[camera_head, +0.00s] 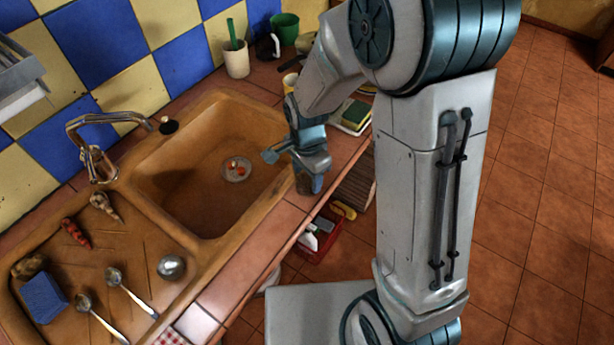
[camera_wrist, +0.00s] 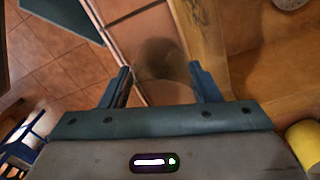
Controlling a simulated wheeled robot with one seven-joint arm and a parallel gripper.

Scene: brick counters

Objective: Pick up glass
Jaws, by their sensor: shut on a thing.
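The glass (camera_wrist: 162,62) is a see-through, brownish tumbler in the wrist view, between the two fingers of my gripper (camera_wrist: 160,80). My gripper is shut on it, with one finger on each side. In the head view my gripper (camera_head: 311,178) points down at the tiled counter edge, right of the sink. A small dark part of the glass (camera_head: 303,184) shows there below the hand; the rest is hidden. I cannot tell whether its base touches the tiles.
The brown sink (camera_head: 190,200) lies left of my gripper. A yellow mug (camera_head: 290,83) and a sponge on a dish (camera_head: 356,115) stand behind it. A red crate (camera_head: 320,240) is below the counter edge. Spoons, a blue sponge (camera_head: 43,297) and a metal ball lie on the drainboard.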

